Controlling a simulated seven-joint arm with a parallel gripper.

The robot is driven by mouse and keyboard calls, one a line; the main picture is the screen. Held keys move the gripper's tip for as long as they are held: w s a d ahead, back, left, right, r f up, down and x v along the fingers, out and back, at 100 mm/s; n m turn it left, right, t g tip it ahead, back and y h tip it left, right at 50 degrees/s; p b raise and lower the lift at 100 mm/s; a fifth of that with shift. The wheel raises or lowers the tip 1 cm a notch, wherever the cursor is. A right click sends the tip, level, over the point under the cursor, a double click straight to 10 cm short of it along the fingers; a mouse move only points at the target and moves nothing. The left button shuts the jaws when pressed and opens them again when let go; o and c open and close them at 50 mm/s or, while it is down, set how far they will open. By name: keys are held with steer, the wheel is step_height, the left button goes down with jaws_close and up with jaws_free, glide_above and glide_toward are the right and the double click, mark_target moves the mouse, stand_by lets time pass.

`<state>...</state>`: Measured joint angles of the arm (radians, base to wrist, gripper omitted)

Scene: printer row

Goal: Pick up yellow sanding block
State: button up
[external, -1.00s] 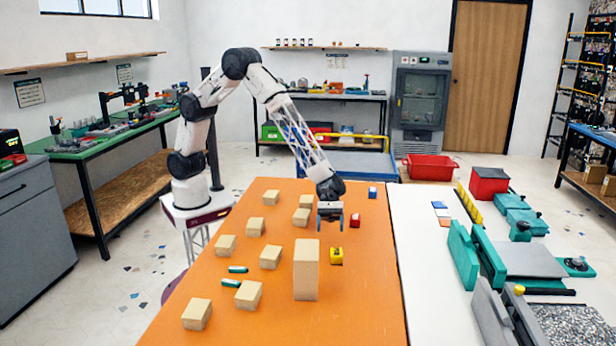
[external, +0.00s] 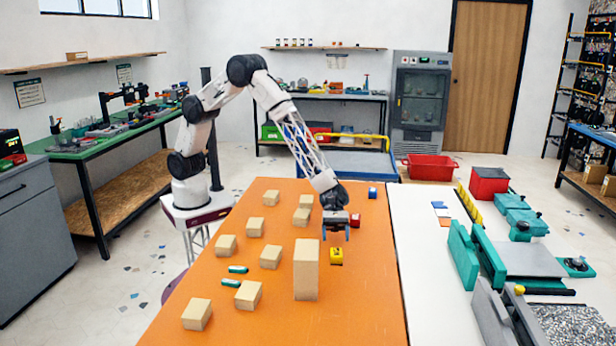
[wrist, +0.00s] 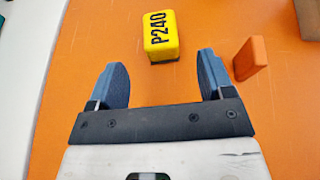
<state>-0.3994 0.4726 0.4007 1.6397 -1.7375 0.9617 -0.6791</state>
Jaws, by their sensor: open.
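The yellow sanding block (external: 336,257) lies on the orange tabletop, just right of a tall wooden block in the external view. In the wrist view the yellow sanding block (wrist: 160,33) shows its top marked P240, with a dark lower part. My gripper (external: 337,238) is open and empty, above the table and a little behind the block in the external view. In the wrist view the two blue fingers of my gripper (wrist: 163,78) are spread apart. The block lies ahead of the gap between them, not between the fingertips.
A tall wooden block (external: 306,270) stands close to the left. An orange block (wrist: 250,59) lies near the right finger in the wrist view. A red block (external: 355,220) and a blue block (external: 373,193) are behind. Several wooden blocks lie farther left.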

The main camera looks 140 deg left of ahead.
mark_target(336, 257)
stand_by(0.3)
steer(key=shift+x, duration=2.7)
steer(key=shift+s, duration=0.1)
steer(key=c, duration=1)
